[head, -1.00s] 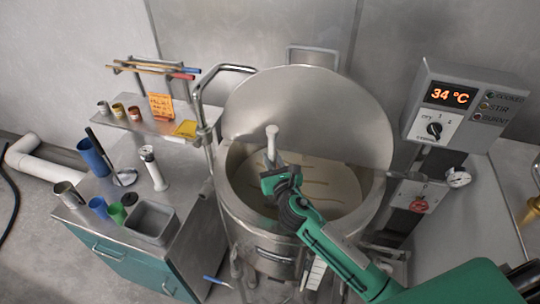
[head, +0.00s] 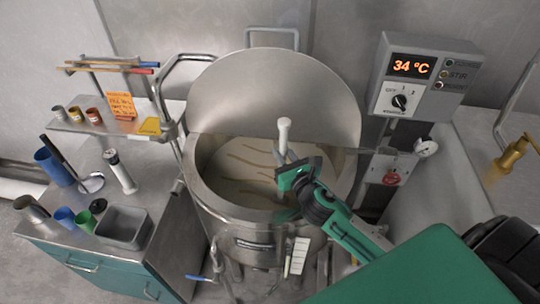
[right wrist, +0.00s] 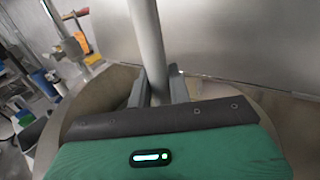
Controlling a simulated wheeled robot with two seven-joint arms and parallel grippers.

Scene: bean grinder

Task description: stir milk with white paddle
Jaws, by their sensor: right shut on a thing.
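A steel kettle (head: 200,205) with its lid (head: 275,95) raised holds pale milk (head: 238,170) with brownish streaks on its surface. My right gripper (head: 287,165) is over the kettle, shut on the white paddle (head: 284,128). In the right wrist view the pale handle (right wrist: 149,45) rises between the two grey fingers (right wrist: 153,90). My left gripper is not in view.
A control box (head: 425,78) at the right reads 34 °C, with a dial and lamps labelled STIR and BURNT. A steel side table at the left carries cups, a ladle (head: 92,182), a grey bin (head: 123,227) and a white-topped cylinder (head: 121,172). A red knob (head: 391,178) is right of the kettle.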

